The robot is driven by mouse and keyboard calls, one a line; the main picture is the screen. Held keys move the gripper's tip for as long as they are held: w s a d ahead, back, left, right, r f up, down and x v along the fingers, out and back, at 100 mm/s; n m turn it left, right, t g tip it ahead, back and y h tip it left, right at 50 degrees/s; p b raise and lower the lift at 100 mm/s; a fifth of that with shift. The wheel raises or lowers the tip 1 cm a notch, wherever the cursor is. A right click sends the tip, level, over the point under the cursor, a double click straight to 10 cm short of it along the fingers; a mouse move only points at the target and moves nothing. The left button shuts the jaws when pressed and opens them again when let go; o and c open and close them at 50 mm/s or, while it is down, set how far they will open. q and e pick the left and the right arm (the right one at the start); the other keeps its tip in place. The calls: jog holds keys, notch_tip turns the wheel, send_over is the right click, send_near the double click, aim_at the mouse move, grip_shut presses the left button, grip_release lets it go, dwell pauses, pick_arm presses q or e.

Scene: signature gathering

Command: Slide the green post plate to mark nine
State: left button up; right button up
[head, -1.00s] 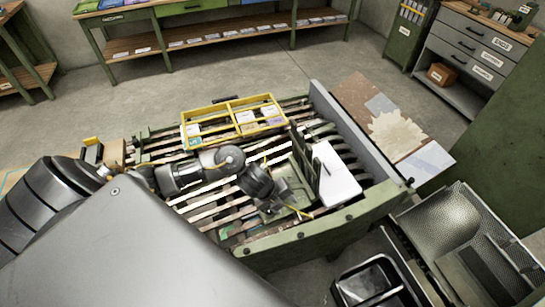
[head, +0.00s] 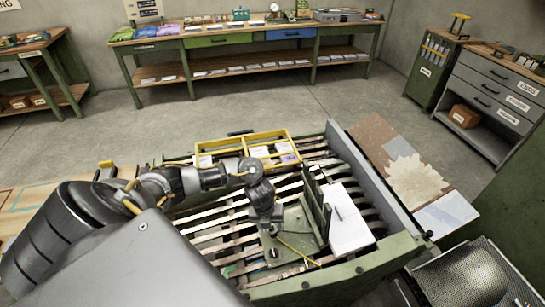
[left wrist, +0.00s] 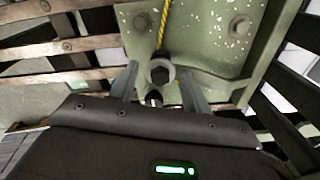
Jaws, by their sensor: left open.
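The green post plate (head: 292,243) lies on the slatted bench in the head view, with dark green uprights (head: 316,205) on its right side. A yellow cord runs across it. My left gripper (head: 268,222) points down over the plate's left part. No mark nine is readable. My right gripper is not in view.
A yellow divided tray (head: 250,150) sits at the bench's back edge. A white block (head: 348,218) stands just right of the uprights. The grey rail (head: 375,170) and green front side (head: 335,275) bound the bench. The slats (head: 215,222) left of the plate look clear.

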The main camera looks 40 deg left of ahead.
pick_arm(q)
jog(key=shift+w+d+f, duration=0.1)
jog(key=shift+d+f, duration=0.05)
jog(key=shift+f, duration=0.7)
jog(key=shift+w+d+f, duration=0.1)
jog(key=shift+f, duration=0.75)
grip_shut()
